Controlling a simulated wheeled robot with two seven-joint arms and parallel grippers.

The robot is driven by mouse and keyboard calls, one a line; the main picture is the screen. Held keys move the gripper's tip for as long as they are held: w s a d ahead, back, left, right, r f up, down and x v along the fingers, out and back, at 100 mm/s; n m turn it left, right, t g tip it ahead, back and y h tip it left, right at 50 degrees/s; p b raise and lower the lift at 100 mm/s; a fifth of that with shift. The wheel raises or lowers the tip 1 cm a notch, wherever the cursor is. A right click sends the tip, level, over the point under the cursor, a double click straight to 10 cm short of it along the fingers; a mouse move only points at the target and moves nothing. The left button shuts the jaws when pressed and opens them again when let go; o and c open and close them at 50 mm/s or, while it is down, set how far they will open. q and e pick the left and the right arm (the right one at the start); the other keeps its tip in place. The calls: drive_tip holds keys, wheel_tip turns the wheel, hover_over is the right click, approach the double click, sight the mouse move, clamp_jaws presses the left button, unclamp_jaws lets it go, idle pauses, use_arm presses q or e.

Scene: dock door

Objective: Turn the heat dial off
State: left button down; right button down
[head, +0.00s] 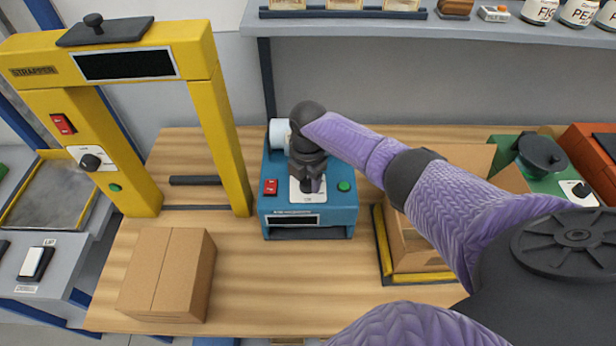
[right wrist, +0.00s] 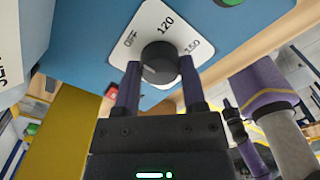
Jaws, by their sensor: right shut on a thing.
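The heat dial (right wrist: 160,60) is a dark round knob on a white plate marked OFF, 120 and 150 in the right wrist view. It sits on the front of the blue machine (head: 335,208) in the middle of the table. My right gripper (right wrist: 156,72) is shut on the dial, with one purple finger on each side. In the head view my right gripper (head: 309,184) covers most of the dial. A pale line shows on the knob's face, but I cannot tell for sure which mark it points to. My left gripper is not in view.
A red switch (head: 270,187) and a green button (head: 344,186) flank the dial. A yellow strapper frame (head: 225,140) with its own knob (head: 90,162) stands left. A closed carton (head: 168,274) lies front left. An open carton (head: 415,248) is right, under my arm.

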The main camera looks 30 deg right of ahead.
sight(308, 181)
drive_tip(key=shift+w+r, duration=0.1)
idle(0.3)
drive_tip(key=shift+c, duration=0.8)
unclamp_jaws()
wheel_tip(308, 181, up, 10)
drive_tip(key=p, duration=0.1)
drive_tip(key=shift+p, duration=0.4)
